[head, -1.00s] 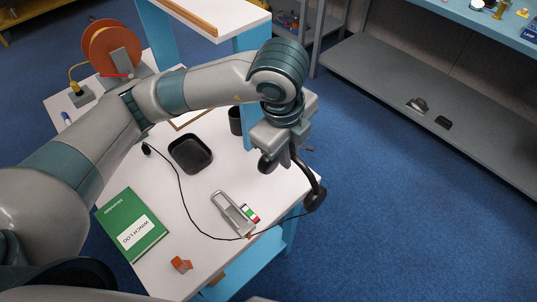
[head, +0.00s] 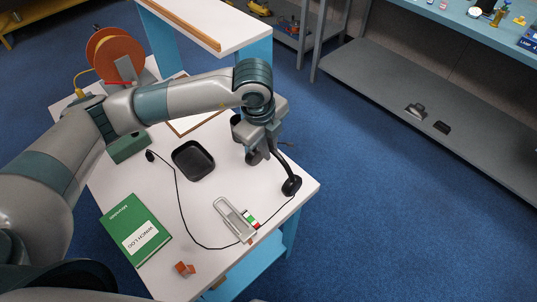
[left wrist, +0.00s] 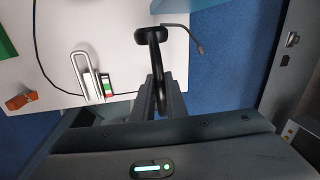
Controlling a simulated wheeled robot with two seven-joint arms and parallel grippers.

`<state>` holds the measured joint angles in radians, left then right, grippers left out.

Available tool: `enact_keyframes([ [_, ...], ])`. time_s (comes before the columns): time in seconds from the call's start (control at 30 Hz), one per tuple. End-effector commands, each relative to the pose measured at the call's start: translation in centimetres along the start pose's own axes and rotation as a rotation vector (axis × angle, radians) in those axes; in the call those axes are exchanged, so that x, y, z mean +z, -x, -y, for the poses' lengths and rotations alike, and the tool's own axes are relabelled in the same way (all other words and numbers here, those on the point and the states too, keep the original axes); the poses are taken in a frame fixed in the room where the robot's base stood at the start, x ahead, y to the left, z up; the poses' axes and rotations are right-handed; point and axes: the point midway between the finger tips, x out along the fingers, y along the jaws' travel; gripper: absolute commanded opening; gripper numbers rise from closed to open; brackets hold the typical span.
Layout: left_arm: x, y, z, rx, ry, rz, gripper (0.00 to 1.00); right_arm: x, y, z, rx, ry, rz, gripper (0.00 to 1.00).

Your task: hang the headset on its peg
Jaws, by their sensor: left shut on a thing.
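The black headset (head: 291,186) hangs from my left gripper (head: 268,148) above the right edge of the white table. My left gripper is shut on its band. One ear pad shows below the jaws and the other to the right. In the left wrist view the headset (left wrist: 157,50) sticks out beyond the jaws (left wrist: 160,98), with its thin microphone boom to the right. A black cable runs from it across the table to a plug (head: 150,156). I cannot make out the peg in these frames. My right gripper is not in view.
On the table (head: 170,202) are a black tray (head: 193,160), a green log book (head: 136,231), a grey padlock-like piece (head: 234,218), an orange block (head: 184,269) and a green box (head: 129,147). A raised white shelf (head: 222,18) stands behind. Blue floor is open at right.

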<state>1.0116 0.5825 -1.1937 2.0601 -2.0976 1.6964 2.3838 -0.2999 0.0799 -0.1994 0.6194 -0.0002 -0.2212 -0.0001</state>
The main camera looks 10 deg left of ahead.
Motion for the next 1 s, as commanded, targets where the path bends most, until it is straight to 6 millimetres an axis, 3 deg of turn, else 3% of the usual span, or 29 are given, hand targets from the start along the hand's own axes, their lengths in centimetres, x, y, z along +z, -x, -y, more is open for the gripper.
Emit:
enact_keyframes([
  [0.4,0.0,-3.3,-0.7,0.001,0.001,-0.001,0.0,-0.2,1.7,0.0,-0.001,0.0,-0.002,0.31],
  [0.77,0.0,-3.8,-0.7,0.0,0.0,0.0,0.0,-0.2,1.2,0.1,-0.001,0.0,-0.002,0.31],
  [0.8,0.0,-3.7,-0.7,0.001,0.0,0.0,0.19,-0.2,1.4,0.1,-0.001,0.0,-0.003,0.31],
  [0.87,0.0,-3.7,-0.7,0.001,0.0,0.0,0.31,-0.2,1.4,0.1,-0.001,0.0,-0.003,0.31],
  [1.0,0.0,-3.7,-0.7,0.001,0.0,0.0,0.31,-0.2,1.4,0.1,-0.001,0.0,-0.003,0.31],
])
